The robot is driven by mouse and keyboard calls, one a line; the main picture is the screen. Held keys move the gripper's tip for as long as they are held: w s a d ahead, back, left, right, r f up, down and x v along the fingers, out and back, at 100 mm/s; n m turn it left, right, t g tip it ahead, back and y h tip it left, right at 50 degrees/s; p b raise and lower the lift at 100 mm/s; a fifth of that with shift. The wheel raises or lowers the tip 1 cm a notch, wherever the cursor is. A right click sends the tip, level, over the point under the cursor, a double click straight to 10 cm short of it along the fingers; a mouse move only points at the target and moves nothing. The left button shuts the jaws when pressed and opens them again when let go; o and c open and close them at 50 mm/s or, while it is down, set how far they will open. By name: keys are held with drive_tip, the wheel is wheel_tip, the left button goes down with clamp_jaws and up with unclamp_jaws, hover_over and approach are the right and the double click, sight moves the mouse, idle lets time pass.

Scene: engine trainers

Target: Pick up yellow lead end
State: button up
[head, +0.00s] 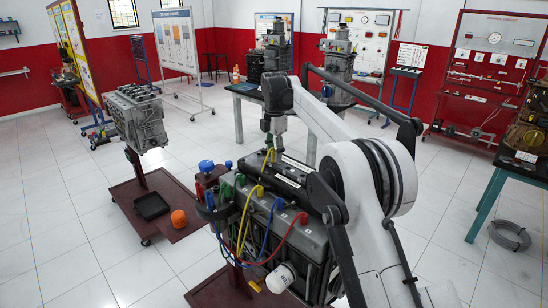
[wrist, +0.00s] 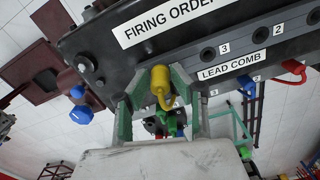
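The yellow lead end (wrist: 161,84) stands at the edge of the black engine cover in the wrist view, left of the "LEAD COMB" label. A yellow wire loops from its lower end. My gripper (wrist: 163,82) has its green fingers on either side of the lead end. They are very close to it, but I cannot tell whether both touch it. In the head view my gripper (head: 271,146) points down at the top of the engine (head: 290,210), and a bit of yellow shows at its tip. Yellow wires (head: 243,225) hang at the engine's left end.
A red lead (wrist: 292,66) sits to the right along the comb. Blue and green leads hang near the engine's left end in the head view. A blue knob (head: 206,166) stands left of my gripper.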

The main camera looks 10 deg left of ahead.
clamp_jaws()
drive_tip(key=shift+r, duration=0.15)
drive_tip(key=shift+r, duration=0.45)
wheel_tip(320, 180, up, 3)
drive_tip(key=shift+f+b, duration=0.2)
drive_tip(key=shift+b, duration=0.2)
drive_tip(key=s+a+r+b, duration=0.2)
drive_tip(key=s+a+r, duration=0.4)
drive_tip(key=s, duration=0.4)
drive_tip(key=shift+r, duration=0.65)
drive_tip(key=shift+a, duration=0.1)
